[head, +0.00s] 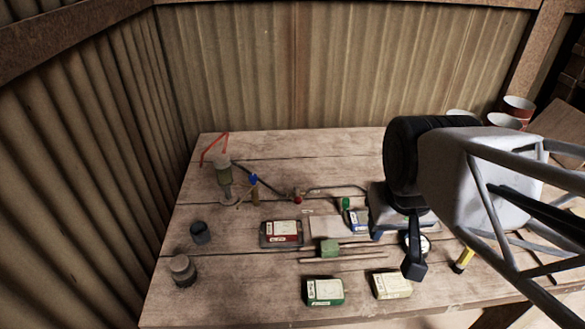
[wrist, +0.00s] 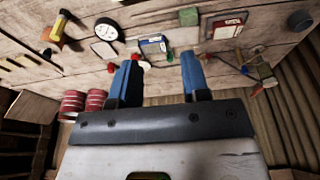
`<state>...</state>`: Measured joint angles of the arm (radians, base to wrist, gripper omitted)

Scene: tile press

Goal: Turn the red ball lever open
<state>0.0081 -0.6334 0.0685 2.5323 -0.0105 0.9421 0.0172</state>
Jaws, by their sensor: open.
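A small red ball-like part (head: 298,198) sits near the middle back of the table in the head view, at the end of a thin dark line. In the wrist view a small red part (wrist: 140,65) shows close to the left finger, and another red spot (wrist: 209,35) lies beside the red box. I cannot tell which is the lever's ball, nor its angle. My gripper (wrist: 160,58) is open, with two blue fingers apart and nothing held between them. It is above the table, and in the head view my arm covers part of the right side.
A green-topped part (head: 346,203) and a blue-topped part (head: 253,179) stand near the red one. A red box (head: 281,233), a green block (head: 329,247) and a blue-white box (head: 357,221) lie in front. A round dial (wrist: 103,30) shows in the wrist view.

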